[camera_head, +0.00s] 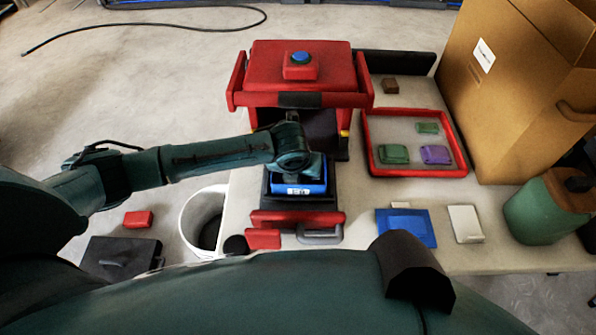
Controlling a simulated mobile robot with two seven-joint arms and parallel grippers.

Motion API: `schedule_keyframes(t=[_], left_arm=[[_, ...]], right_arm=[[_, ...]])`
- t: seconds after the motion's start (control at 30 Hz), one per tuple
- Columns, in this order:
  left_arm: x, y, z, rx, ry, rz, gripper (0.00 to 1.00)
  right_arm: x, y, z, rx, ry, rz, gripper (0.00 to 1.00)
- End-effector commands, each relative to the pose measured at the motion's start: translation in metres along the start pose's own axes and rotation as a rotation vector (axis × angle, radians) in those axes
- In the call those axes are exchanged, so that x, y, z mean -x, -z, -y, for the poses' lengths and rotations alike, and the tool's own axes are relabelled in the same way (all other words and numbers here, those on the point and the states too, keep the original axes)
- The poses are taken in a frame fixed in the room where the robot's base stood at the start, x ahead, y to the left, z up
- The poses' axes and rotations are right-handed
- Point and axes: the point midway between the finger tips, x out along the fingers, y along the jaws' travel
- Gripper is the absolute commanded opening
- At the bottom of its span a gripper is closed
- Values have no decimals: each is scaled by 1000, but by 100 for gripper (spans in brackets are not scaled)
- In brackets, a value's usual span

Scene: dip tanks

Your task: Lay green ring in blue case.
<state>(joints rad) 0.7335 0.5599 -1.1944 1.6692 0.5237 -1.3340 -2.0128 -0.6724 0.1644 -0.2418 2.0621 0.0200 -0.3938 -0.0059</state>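A blue case-like box (313,185) with a white label sits in a dark pulled-out drawer (330,203) with a red front. My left arm reaches in from the left, and its wrist end, with the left gripper (297,166), is right over this box. The wrist hides the fingers and much of the box's inside. I cannot make out a green ring. Two small green pieces, one larger (393,154) and one smaller (428,128), lie in a red-rimmed tray (416,172), but neither clearly shows a hole. My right gripper is not in view.
A red cabinet (300,68) with a blue button stands behind the drawer. A purple piece (435,155) shares the tray. A cardboard box (510,90), green canister (540,210), blue flat item (406,229) and white item (465,223) stand right. A white bin (203,217) is left.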

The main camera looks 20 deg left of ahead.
Motion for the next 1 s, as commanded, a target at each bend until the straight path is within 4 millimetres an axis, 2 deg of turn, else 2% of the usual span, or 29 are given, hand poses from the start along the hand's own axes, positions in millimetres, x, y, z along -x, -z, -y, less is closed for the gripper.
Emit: schedule_keyframes(t=[0.4, 0.43, 0.6, 0.7, 1.0], left_arm=[[-8, 3, 0, 0, 0, 1, 26], [-8, 3, 0, 0, 0, 2, 52], [-8, 3, 0, 0, 0, 1, 66], [-8, 3, 0, 0, 0, 1, 71], [-1, 1, 0, 0, 1, 2, 71]], right_arm=[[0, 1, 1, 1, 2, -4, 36], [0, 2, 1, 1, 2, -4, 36], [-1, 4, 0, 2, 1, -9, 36], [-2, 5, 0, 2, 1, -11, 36], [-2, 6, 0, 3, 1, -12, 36]])
